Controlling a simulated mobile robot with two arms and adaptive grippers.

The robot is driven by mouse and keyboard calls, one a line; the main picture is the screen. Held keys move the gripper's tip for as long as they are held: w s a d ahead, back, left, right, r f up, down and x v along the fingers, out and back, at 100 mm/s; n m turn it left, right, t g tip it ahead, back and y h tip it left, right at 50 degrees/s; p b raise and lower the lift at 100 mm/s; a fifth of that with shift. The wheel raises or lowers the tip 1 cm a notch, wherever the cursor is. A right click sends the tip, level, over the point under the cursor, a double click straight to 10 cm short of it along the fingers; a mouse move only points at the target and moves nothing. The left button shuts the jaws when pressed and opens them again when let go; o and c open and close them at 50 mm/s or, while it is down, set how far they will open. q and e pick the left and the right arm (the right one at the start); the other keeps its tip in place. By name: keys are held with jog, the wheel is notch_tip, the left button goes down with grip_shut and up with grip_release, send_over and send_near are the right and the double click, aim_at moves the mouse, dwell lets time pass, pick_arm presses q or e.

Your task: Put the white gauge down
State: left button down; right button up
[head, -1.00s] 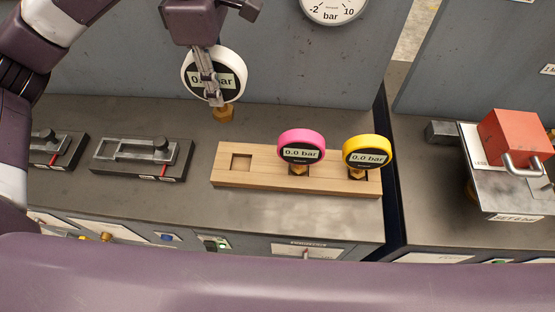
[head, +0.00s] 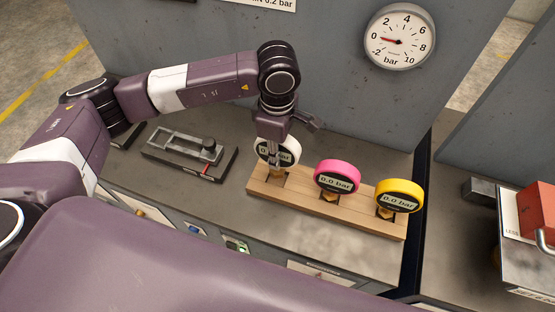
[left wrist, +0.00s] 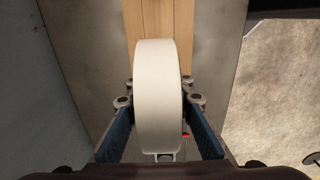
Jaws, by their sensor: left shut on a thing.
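The white gauge (head: 287,151) is over the left end of the wooden rack (head: 260,190) in the head view, at the rack's left square socket (head: 277,178). My left gripper (head: 275,160) is shut on it from above. In the left wrist view the gauge's white rim (left wrist: 158,95) stands between the two fingers, with the rack (left wrist: 160,18) beyond it. The gauge's lower fitting is hidden, so I cannot tell whether it sits in the socket. My right gripper is not in view.
A pink gauge (head: 337,177) and a yellow gauge (head: 399,195) stand in the rack to the right. A metal slide fixture (head: 188,152) lies to the left. A wall dial (head: 400,38) is behind. A red block (head: 538,212) stands at the far right.

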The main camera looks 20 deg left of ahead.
pick_arm(q)
notch_tip(320, 180, down, 4)
jog(key=shift+r+p, duration=0.25)
jog(key=shift+p, duration=0.3)
jog(key=shift+f, duration=0.3)
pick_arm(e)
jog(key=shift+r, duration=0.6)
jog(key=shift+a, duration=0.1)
pick_arm(q)
jog(key=shift+f, duration=0.1)
jog(key=c, duration=1.7)
grip_release()
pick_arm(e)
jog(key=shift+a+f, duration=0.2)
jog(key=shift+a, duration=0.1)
